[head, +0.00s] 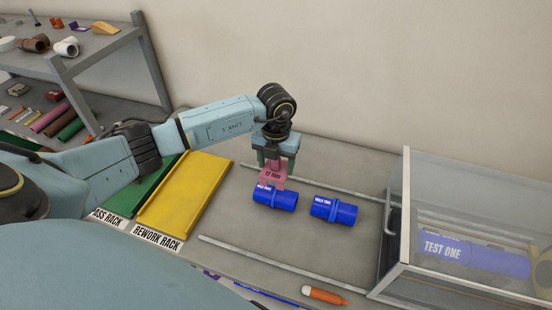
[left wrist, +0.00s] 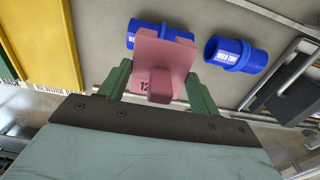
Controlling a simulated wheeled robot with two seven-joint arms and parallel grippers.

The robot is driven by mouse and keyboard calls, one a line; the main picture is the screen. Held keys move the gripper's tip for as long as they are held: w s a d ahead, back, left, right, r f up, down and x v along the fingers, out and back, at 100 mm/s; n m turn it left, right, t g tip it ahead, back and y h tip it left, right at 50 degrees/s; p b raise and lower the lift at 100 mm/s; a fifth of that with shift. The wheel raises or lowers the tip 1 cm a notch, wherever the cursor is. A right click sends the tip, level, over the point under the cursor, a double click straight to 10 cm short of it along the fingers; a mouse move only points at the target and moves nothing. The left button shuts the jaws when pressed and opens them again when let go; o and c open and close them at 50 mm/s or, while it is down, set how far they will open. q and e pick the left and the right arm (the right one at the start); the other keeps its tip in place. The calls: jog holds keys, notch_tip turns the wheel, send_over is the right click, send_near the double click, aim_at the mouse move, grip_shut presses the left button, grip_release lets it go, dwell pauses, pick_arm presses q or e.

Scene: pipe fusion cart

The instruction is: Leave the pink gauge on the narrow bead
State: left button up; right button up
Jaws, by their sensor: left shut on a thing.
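The pink gauge (head: 272,174), marked 12 mm, is held upright in my left gripper (head: 276,160), which is shut on it. The gauge also shows between the green fingers in the left wrist view (left wrist: 165,60). Its lower end is at the left blue pipe (head: 283,201), which is labelled as a weld, and overlaps part of it. I cannot tell whether it touches the pipe or stands just above it. The pipe labelled WELD TWO (head: 334,210) lies to the right, with a raised bead around its middle, clear of the gripper. My right gripper is not in view.
A yellow rework rack (head: 190,195) and a green rack (head: 150,190) lie left of the pipes. A clear-walled case (head: 470,205) at right holds a blue TEST ONE pipe. Pale rails (head: 270,265) run along the table. An orange-and-white tool (head: 324,296) lies at the front.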

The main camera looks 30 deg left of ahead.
aim_at(276, 176)
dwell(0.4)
pick_arm(q)
jog(key=shift+f+b, duration=2.25)
jog(key=shift+f, duration=0.55)
jog(key=shift+f+b, duration=1.25)
jog(key=shift+f, duration=0.35)
jog(key=o, duration=1.1)
jog(key=shift+o, duration=0.2)
notch_tip(276, 176, up, 13)
jog(key=shift+r+b, duration=0.2)
jog(key=shift+b, duration=0.4)
jog(key=shift+f, duration=0.1)
